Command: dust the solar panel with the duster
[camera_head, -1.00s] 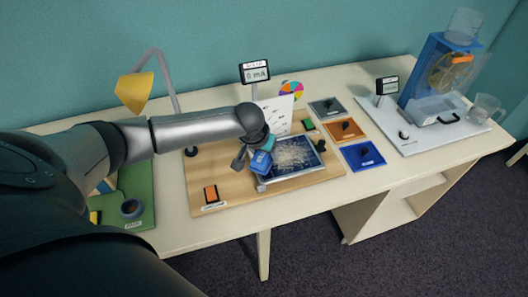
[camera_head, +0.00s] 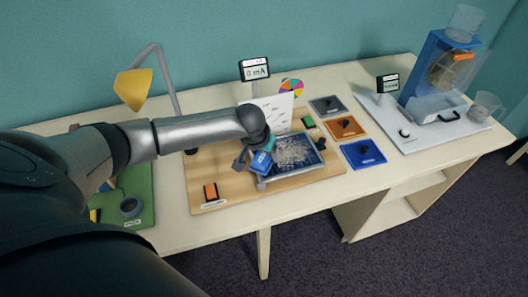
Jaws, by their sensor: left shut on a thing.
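The solar panel (camera_head: 296,153) is a dark blue framed plate on a wooden board (camera_head: 230,192). Pale dust covers much of its middle; the strip along its front edge looks darker and clearer. My left gripper (camera_head: 259,153) is over the panel's left edge, shut on the blue duster (camera_head: 261,162). The duster is tilted and low at the panel's left side; I cannot tell if it touches the surface. The arm hides part of the board behind. My right gripper is out of view.
A meter (camera_head: 255,70) reading 0 mA stands behind the panel, near a white card (camera_head: 272,112). A yellow lamp (camera_head: 134,88) is at the left. Grey, orange and blue tiles (camera_head: 363,154) lie right of the board. A blue water-wheel machine (camera_head: 437,75) stands far right.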

